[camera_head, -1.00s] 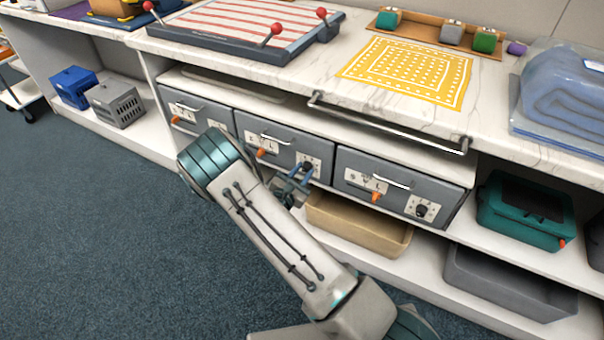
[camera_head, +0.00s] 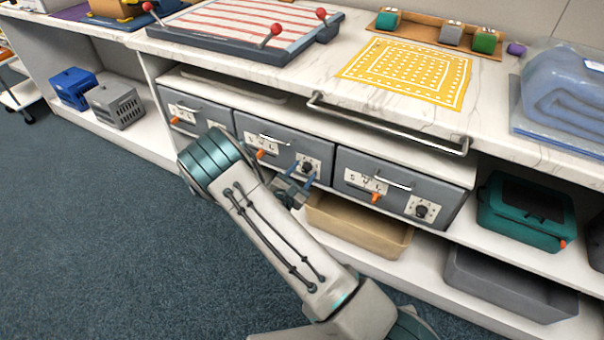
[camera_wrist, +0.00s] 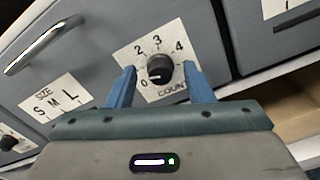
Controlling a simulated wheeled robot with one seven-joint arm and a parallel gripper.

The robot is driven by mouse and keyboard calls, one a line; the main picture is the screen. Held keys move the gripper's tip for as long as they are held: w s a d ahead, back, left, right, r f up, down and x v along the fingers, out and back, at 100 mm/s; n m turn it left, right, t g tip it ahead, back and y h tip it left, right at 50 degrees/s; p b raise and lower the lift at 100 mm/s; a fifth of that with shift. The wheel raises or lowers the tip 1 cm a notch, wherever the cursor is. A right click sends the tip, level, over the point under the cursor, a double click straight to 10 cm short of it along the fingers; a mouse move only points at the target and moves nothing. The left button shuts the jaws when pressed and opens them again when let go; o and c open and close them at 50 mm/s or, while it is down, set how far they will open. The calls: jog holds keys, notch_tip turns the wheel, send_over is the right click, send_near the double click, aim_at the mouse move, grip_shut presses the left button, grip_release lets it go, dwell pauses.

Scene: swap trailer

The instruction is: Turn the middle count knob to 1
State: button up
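The middle count knob (camera_head: 307,168) is a round black dial on a white label on the middle grey drawer (camera_head: 268,135). In the wrist view the knob (camera_wrist: 160,69) shows a pale mark at its lower left, towards the 0. The numbers 0, 2, 3 and 4 show; I cannot see the 1, which the left finger may hide. My gripper (camera_wrist: 160,74) is open, with one blue finger on each side of the knob and visible gaps between. In the head view my gripper (camera_head: 299,182) is just below and in front of the knob, partly hidden by my wrist.
The middle drawer has a size label (camera_wrist: 56,97) with S, M, L and a metal handle (camera_wrist: 42,47). A similar drawer (camera_head: 395,185) with its own count knob (camera_head: 423,211) stands to the right. A tan bin (camera_head: 358,225) lies below on the shelf.

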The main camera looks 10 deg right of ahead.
jog(key=p+v, duration=0.2)
jog(key=v, duration=1.2)
jog(key=shift+w+d, duration=0.1)
jog(key=s+d+r+m+g+p, duration=0.3)
jog(key=d+r+m+g+p, duration=0.15)
jog(key=r, duration=0.35)
jog(key=s+d+r+m+g+p, duration=0.3)
jog(key=d+r+m+g, duration=0.2)
jog(key=r, duration=0.4)
jog(key=s+d+r+m+g+p, duration=0.3)
jog(key=s+d+r+m+g, duration=0.15)
jog(key=r, duration=0.35)
jog(key=s+a+r+m+t+y+p, duration=0.1)
jog(key=s+r+m+y+p, duration=0.4)
jog(key=r, duration=0.6)
jog(key=s+a+r+m+t+y+p, duration=0.1)
jog(key=s+r+m+y+p, duration=0.4)
jog(key=r, duration=0.7)
jog(key=shift+a+t+y+p, duration=0.3)
jog(key=shift+y+p, duration=0.2)
jog(key=shift+p, duration=0.2)
